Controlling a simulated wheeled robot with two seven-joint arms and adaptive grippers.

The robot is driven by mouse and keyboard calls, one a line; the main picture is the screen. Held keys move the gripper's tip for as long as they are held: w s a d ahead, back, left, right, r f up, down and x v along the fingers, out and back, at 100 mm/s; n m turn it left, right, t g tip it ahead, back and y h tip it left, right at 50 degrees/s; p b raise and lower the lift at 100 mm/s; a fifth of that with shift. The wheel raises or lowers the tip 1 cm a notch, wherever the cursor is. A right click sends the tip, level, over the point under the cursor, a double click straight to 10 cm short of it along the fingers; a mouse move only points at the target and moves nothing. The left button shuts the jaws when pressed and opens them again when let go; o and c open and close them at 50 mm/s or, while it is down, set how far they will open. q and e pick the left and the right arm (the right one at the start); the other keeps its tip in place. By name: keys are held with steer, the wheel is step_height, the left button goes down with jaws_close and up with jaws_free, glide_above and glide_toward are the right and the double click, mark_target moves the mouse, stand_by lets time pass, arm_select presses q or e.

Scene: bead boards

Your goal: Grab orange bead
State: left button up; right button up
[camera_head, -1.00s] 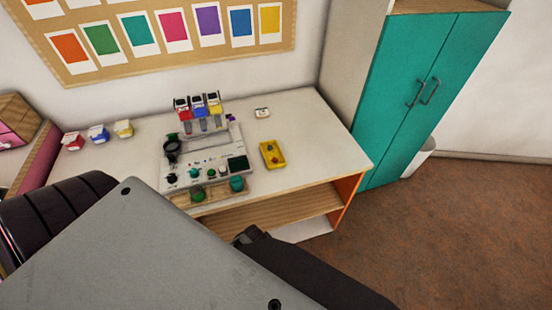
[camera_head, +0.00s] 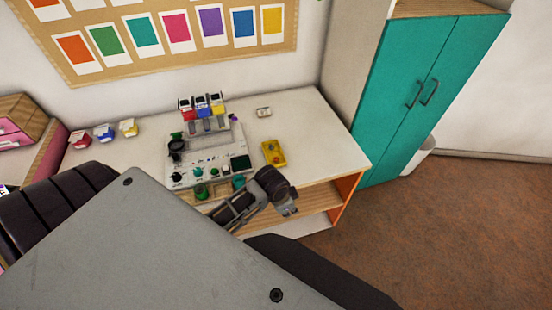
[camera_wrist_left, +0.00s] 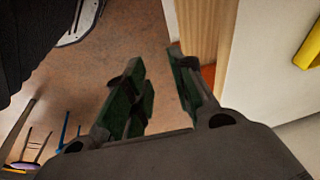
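A yellow tray (camera_head: 274,147) lies on the white table near its front right, with small dark reddish spots on it. They are too small to tell whether one is the orange bead. A gripper (camera_head: 233,211), which seems to be my left, hangs at the table's front edge, lower left of the tray. In the left wrist view its fingers (camera_wrist_left: 165,95) stand apart with bare floor between them, and nothing is held. Part of a yellow thing, likely the tray, shows at the upper right edge (camera_wrist_left: 309,47). My right gripper is not in view.
A grey device with knobs (camera_head: 205,174) and red, blue and yellow containers (camera_head: 201,104) stand left of the tray. A small white box (camera_head: 263,113) lies behind it. A teal cabinet (camera_head: 430,90) stands at the right. The table's right back is clear.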

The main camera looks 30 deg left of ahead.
arm_select(q)
steer(key=w+r+m+g, duration=0.1)
steer(key=w+r+m, duration=0.45)
steer(key=m, duration=0.25)
steer(key=w+a+r+m+g, duration=0.1)
steer(key=w+a+r+m, duration=0.3)
steer(key=w+a+m, duration=0.1)
steer(key=w+a+r+m+g+y, duration=0.1)
steer(key=w+a+r+m, duration=0.4)
steer(key=a, duration=0.5)
steer(key=shift+w+a+r+m+p, duration=0.2)
steer(key=shift+a+m+p, duration=0.1)
steer(key=shift+m, duration=0.8)
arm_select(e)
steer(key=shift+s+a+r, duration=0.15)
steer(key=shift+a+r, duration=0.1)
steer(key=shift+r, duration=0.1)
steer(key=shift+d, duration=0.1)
arm_select(q)
steer(key=shift+f, duration=0.15)
